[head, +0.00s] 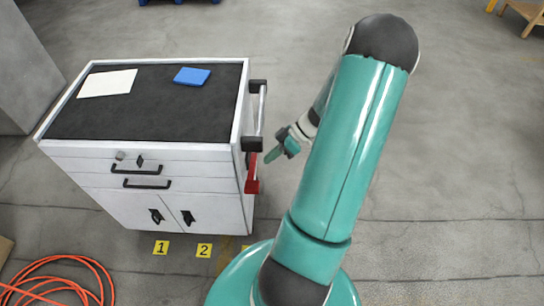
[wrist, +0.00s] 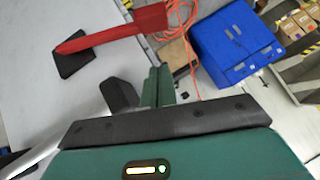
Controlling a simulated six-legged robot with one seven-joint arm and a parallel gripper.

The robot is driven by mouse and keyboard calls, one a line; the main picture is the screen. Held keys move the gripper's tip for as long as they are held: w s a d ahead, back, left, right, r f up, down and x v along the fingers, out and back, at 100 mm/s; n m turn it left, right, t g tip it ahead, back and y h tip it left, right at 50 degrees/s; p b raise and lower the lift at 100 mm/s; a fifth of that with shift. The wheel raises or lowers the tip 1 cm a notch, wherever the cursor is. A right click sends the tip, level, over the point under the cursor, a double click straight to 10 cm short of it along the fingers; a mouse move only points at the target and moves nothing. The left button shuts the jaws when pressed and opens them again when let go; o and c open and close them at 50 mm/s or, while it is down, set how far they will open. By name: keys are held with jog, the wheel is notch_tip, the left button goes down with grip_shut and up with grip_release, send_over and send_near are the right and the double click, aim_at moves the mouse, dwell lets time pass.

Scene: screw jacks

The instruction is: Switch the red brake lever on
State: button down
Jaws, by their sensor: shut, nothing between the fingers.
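The red brake lever (head: 251,174) is on the right side of the white tool cabinet (head: 90,152), below the push handle (head: 262,110). In the wrist view the red lever (wrist: 112,32) extends from a black mount (wrist: 73,60) on the cabinet's side panel, with its wider end toward the upper middle. My gripper (head: 271,156) is just right of the lever in the head view, pointing toward the cabinet. In the wrist view my gripper (wrist: 160,82) shows shut and empty, apart from the lever.
The cabinet's black top carries a white sheet (head: 108,83) and a blue item (head: 192,75). An orange hose (head: 60,280) lies on the floor at the lower left. A blue box (wrist: 225,40) stands beyond in the wrist view. The floor right of my arm is clear.

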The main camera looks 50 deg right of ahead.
aim_at(248, 185)
jog(key=x, duration=0.7)
jog(key=shift+a, duration=0.2)
jog(key=shift+s+a+f, duration=0.1)
jog(key=shift+s+f, duration=0.15)
jog(key=shift+f, duration=0.35)
jog(key=shift+s+a+f, duration=0.1)
jog(key=shift+s+f, duration=0.1)
jog(key=shift+f, duration=0.4)
jog(key=shift+s+a+f, duration=0.1)
jog(key=shift+a+f, duration=0.05)
jog(key=shift+f, duration=0.4)
